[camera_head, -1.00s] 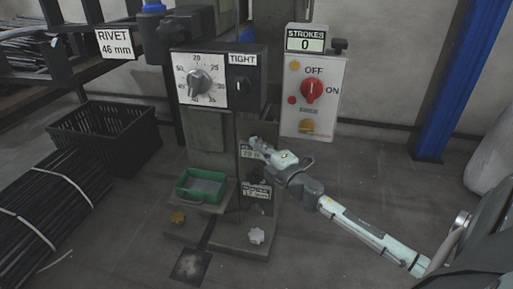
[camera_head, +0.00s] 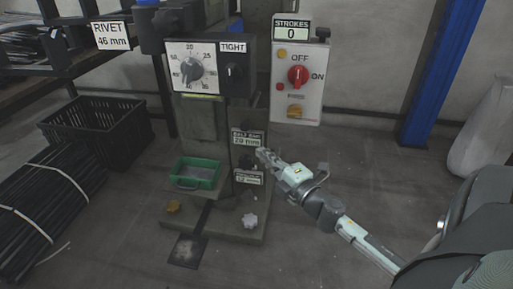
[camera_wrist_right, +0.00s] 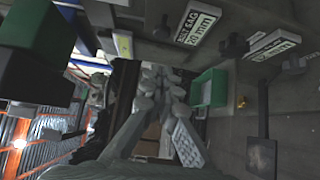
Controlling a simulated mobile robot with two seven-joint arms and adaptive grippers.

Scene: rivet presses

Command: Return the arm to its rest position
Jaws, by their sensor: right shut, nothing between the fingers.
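My right arm reaches in from the lower right in the head view. Its gripper (camera_head: 264,156) is shut and empty, at the right side of the press column (camera_head: 205,135), by the small labelled plates. I cannot tell whether it touches the column. In the right wrist view the closed fingers (camera_wrist_right: 160,82) point forward, with a green tray (camera_wrist_right: 208,90) beyond them to the right. The "BELT SAG 20 mm" plate (camera_head: 247,139) shows just above the gripper in the head view. My left gripper is not in view.
The control box (camera_head: 297,85) with a red knob and the dial box (camera_head: 208,68) stand above. The green tray (camera_head: 196,172) sits on the press. A black crate (camera_head: 100,130) and bundled rods (camera_head: 45,200) lie left. Floor right of the press is clear up to a blue post (camera_head: 435,80).

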